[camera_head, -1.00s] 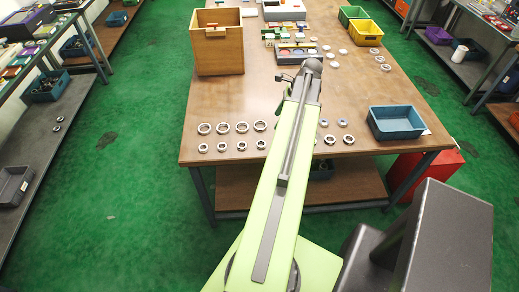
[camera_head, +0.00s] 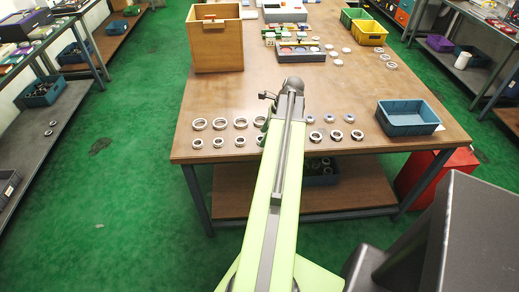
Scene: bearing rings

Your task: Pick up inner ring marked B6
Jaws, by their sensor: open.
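Several metal bearing rings lie in two rows near the table's front edge. Left of my arm are larger rings such as the far-row ring (camera_head: 199,124) and smaller ones such as the near-row ring (camera_head: 197,143). Right of my arm are more rings, such as the dark-centred ring (camera_head: 336,135) and the bluish ring (camera_head: 330,119). No marking is legible, so I cannot tell which ring is B6. My gripper (camera_head: 270,97) is at the far end of my arm, above the table between the two groups. It is open; its fingers are small and partly hidden by the arm.
A blue bin (camera_head: 407,118) stands at the table's right front. A wooden box (camera_head: 217,45) is at the back left. Yellow (camera_head: 370,33) and green bins stand at the back right. A grey tray (camera_head: 300,55) with coloured discs lies behind my gripper. The wooden table's (camera_head: 225,92) middle left is clear.

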